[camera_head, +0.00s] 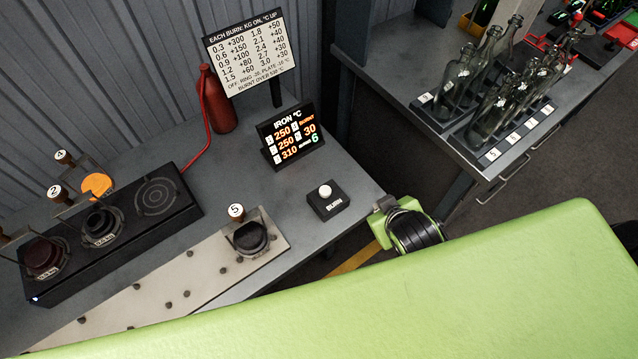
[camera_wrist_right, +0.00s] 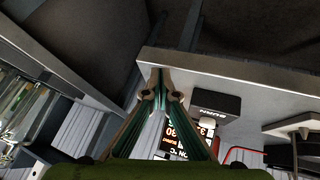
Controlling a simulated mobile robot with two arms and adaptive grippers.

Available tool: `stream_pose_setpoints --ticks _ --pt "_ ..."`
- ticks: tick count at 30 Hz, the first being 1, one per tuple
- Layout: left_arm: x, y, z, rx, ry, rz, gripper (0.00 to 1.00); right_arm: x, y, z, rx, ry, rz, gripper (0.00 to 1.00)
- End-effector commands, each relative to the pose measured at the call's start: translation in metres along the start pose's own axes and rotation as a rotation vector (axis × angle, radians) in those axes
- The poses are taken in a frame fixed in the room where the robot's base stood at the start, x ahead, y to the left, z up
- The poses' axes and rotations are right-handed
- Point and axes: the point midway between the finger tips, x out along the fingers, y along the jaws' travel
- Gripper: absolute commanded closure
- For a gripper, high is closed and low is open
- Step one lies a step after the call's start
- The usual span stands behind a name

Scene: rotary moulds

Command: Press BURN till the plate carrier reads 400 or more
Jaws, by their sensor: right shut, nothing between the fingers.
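The BURN button box (camera_head: 328,204) is a black block with a white round button (camera_head: 325,191) on the grey bench, close to its right edge. It also shows upside down in the right wrist view (camera_wrist_right: 216,104). The IRON °C display (camera_head: 290,136) stands behind it, with readings including 250, 250, 310, 30, a red BURNT line and a green 6. Which line is the plate carrier's is too small to tell. My right gripper (camera_wrist_right: 163,80) is shut and empty, apart from the button, beside the box in its wrist view. My left gripper is not in view.
A black burner unit (camera_head: 185,211) holds numbered irons, with its right ring bare. Iron 5 (camera_head: 250,238) stands on a pale plate (camera_head: 205,262). A red bottle (camera_head: 219,100) and rules sign (camera_head: 251,54) stand behind. Glass bottles (camera_head: 458,80) fill racks on the right bench.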

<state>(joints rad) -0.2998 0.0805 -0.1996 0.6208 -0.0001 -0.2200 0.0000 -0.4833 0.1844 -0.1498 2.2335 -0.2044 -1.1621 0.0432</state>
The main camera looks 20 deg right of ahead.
Motion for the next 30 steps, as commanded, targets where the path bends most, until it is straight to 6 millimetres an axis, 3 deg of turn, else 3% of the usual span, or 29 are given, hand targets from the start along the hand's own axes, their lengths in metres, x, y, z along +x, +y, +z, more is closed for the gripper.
stream_pose_setpoints --ticks 4,8,12,16,20,24,27,30 --pt "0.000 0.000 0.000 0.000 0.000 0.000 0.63 -0.002 0.033 -0.053 -0.069 0.175 0.113 1.00" --pt "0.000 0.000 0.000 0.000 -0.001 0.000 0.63 -0.016 0.057 -0.107 -0.150 0.355 0.211 1.00" --pt "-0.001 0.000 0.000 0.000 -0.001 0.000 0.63 -0.044 0.073 -0.169 -0.266 0.568 0.310 1.00" --pt "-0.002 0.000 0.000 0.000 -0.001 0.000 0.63 -0.080 0.075 -0.222 -0.406 0.774 0.390 1.00" --pt "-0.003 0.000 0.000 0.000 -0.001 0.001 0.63 -0.122 0.060 -0.268 -0.586 0.987 0.452 1.00" --pt "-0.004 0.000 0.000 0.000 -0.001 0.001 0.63 -0.169 0.022 -0.302 -0.851 1.221 0.492 1.00" --pt "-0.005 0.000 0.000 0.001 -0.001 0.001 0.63 -0.194 -0.016 -0.309 -1.089 1.370 0.492 1.00" --pt "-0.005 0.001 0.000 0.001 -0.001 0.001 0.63 -0.203 -0.054 -0.300 -1.352 1.473 0.467 1.00"
